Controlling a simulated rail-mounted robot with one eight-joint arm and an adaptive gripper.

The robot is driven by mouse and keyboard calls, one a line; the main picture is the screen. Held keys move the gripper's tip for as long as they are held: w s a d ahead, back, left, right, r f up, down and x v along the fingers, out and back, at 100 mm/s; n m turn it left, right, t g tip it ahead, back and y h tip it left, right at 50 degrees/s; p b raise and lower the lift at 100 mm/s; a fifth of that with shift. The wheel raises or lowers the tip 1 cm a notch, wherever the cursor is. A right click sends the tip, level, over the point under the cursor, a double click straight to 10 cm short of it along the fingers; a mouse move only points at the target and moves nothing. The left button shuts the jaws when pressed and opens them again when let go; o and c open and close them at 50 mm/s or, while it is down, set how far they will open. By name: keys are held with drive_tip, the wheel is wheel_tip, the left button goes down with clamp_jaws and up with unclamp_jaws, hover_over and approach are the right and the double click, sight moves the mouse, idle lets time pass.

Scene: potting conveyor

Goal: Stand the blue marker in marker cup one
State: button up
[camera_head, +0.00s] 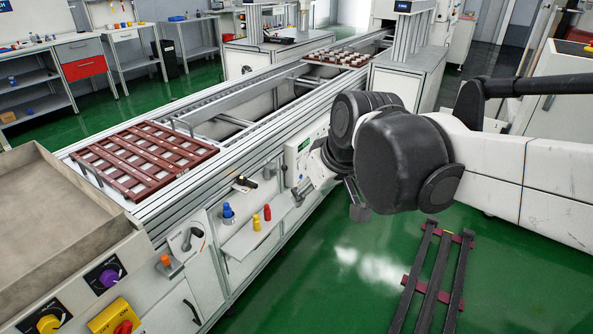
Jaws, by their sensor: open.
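A small blue item (228,211) stands upright at the left end of the small shelf on the conveyor's side; it looks like the blue marker, but its lower part is too small to make out. A yellow item (256,223) and a red item (267,212) stand to its right on the shelf. I cannot tell which thing is marker cup one. My gripper (357,203) is mostly hidden behind my dark wrist. A grey finger part shows below it, right of the shelf and well apart from the blue item. I see nothing held.
The shelf (243,240) juts from the conveyor's side. An orange item (166,262) and a curved handle are left of it. A red-brown slatted rack (145,157) lies on the conveyor. A dark rail frame (433,285) lies on the green floor. Open floor lies before the shelf.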

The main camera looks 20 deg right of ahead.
drive_tip(key=s+d+f+m, duration=0.1)
drive_tip(key=s+d, duration=0.1)
drive_tip(key=s, duration=0.3)
drive_tip(key=s+d+f+m+t+h, duration=0.1)
drive_tip(key=s+f+m, duration=0.1)
drive_tip(key=s, duration=0.3)
drive_tip(key=shift+s+d+m, duration=0.3)
drive_tip(key=shift+s+d, duration=0.05)
wheel_tip(320, 180, up, 8)
drive_tip(key=p, duration=0.8)
